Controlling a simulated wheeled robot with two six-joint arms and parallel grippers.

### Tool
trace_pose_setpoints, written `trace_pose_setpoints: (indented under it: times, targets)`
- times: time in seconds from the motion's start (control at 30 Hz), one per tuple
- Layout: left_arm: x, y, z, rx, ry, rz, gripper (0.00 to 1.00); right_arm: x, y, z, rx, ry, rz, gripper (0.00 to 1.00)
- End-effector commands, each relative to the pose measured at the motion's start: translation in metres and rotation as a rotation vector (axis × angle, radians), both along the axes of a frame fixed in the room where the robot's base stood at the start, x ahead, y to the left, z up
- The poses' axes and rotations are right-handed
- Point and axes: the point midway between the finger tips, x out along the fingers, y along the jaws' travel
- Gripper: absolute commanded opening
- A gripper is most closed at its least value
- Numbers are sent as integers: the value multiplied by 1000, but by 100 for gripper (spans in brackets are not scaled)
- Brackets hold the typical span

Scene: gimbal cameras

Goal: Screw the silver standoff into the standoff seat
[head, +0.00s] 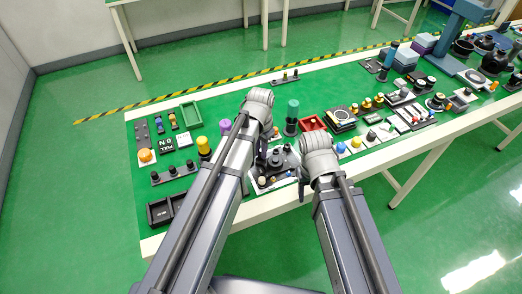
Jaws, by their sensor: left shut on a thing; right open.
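My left gripper (262,148) is low in front of its grey wrist, over the near middle of the green bench, next to a dark stepped fixture (283,157). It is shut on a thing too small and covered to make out. My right gripper (302,184) hangs below its wrist at the bench's near edge, right of the fixture, and is open.
A yellow-topped part (203,146) and a black rack (174,174) stand left of my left arm. A teal cylinder (292,112) and a red tray (312,123) stand behind the fixture. Several small parts crowd the right.

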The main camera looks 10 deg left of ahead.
Motion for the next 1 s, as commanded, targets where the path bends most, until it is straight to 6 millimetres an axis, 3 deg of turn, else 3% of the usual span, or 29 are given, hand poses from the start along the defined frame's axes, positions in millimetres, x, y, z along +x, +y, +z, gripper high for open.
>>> trace_pose_setpoints:
  times: [0.17,0.77,1.0]
  targets:
    - [0,0,0,0,0,-76,0,0,0,0,0,0,0,56]
    - [0,0,-1,0,0,-77,0,0,0,-1,0,0,0,56]
    - [1,1,-1,0,0,-316,0,0,0,-1,0,0,0,56]
